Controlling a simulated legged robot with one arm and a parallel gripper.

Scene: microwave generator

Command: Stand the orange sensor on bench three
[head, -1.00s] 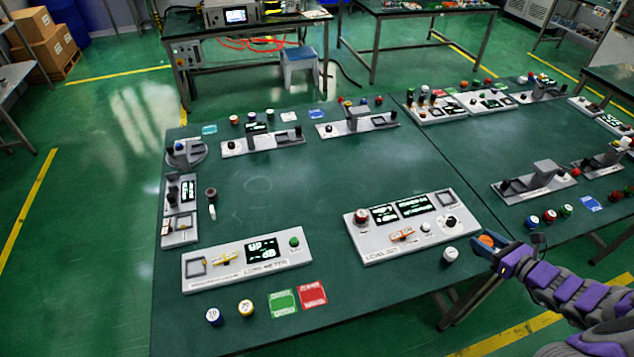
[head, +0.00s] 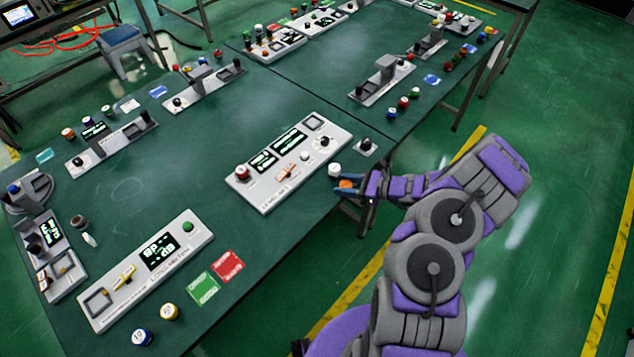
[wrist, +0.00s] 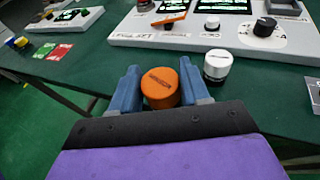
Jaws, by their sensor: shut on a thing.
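The orange sensor, a short round orange cylinder with dark lettering on top, sits between my gripper's blue fingers in the wrist view (wrist: 160,88). In the head view it shows as a small orange spot (head: 346,184). My gripper (wrist: 159,76) is shut on it, one finger on each side. In the head view my gripper (head: 347,181) is at the near edge of the green bench (head: 130,190), close to a white knob-like cylinder (head: 334,170). No bench number is readable, so I cannot tell which is bench three.
A grey panel with two displays (head: 310,132) lies just beyond my gripper. Another panel (head: 190,238), red and green cards and several coloured cylinders are on the same bench. A second bench (head: 330,50) adjoins it. Floor at the right is clear.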

